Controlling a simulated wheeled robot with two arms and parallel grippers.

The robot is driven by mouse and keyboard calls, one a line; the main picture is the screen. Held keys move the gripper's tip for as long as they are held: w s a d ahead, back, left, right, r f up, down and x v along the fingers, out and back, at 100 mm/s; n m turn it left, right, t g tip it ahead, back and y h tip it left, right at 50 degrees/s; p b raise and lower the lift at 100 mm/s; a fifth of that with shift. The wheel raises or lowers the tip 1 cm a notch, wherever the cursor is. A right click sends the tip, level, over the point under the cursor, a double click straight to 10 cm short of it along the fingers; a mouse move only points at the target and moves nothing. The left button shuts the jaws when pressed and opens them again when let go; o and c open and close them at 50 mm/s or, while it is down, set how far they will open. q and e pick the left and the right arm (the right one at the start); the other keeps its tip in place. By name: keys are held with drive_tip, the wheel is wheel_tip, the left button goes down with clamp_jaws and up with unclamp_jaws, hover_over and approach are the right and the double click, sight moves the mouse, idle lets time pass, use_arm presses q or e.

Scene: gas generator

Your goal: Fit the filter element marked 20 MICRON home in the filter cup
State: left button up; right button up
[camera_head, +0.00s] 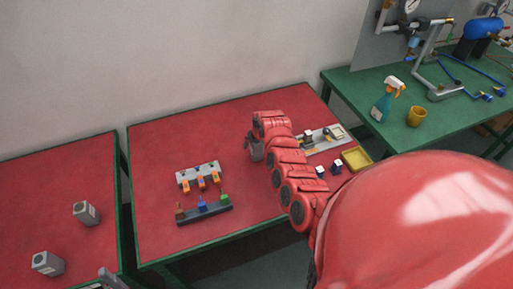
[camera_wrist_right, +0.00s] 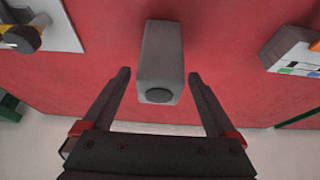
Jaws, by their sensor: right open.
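My right gripper (camera_head: 257,148) is over the far part of the middle red table, partly hidden by my own arm. In the right wrist view its two fingers (camera_wrist_right: 159,78) are apart. A grey block (camera_wrist_right: 161,50) with a dark round spot on its near end shows between and beyond the fingertips, with visible gaps on both sides. No 20 MICRON marking is readable, so I cannot tell which thing is that filter element or the filter cup. A grey part at the bottom left of the head view may be my left gripper (camera_head: 112,278); its jaws cannot be made out.
A grey block with orange parts (camera_head: 198,170) and a dark rack with coloured pieces (camera_head: 204,213) stand left of my arm. A grey panel (camera_head: 328,140), small dark-and-white cubes (camera_head: 336,168) and a yellow tray (camera_head: 357,158) are right. Two grey canisters (camera_head: 87,212) stand on the left table.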

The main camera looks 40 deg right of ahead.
drive_tip(key=shift+x, duration=0.85)
drive_tip(key=shift+d, duration=0.1)
clamp_jaws()
drive_tip(key=shift+r, duration=0.15)
